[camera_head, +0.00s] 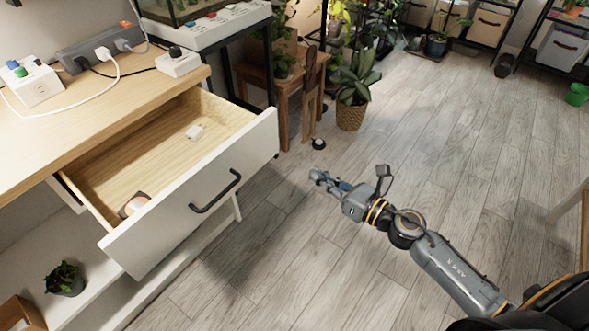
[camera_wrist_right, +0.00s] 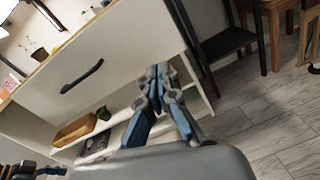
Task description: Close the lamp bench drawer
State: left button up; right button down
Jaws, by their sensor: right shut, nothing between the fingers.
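The lamp bench drawer (camera_head: 195,205) is pulled well out, its white front and black bar handle (camera_head: 216,192) facing the floor side. The front and handle (camera_wrist_right: 82,76) also show in the right wrist view.
The wooden bench top (camera_head: 90,110) holds a power strip (camera_head: 100,48) and a white socket box (camera_head: 36,84). A small plant (camera_head: 64,280) stands on the lower shelf. A wooden stool (camera_head: 296,92) and potted plant (camera_head: 351,112) stand beyond. The floor before the drawer is clear.

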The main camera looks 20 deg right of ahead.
jog(key=s+r+n+y, duration=0.1)
jog(key=r+n+y, duration=0.1)
jog(key=n, duration=0.1)
jog(key=p, duration=0.1)
send_near(261, 145)
jog(key=shift+n, duration=0.3)
jog(key=x, duration=0.6)
jog(key=shift+w+a+r+p, duration=0.1)
jog(key=shift+a+p, duration=0.05)
jog(key=shift+p, duration=0.15)
pick_arm(q)
notch_tip(261, 145, down, 6)
jog(key=d, duration=0.1)
jog(key=shift+f, duration=0.15)
pick_arm(e)
jog(key=shift+w+a, duration=0.2)
jog(key=shift+w, duration=0.1)
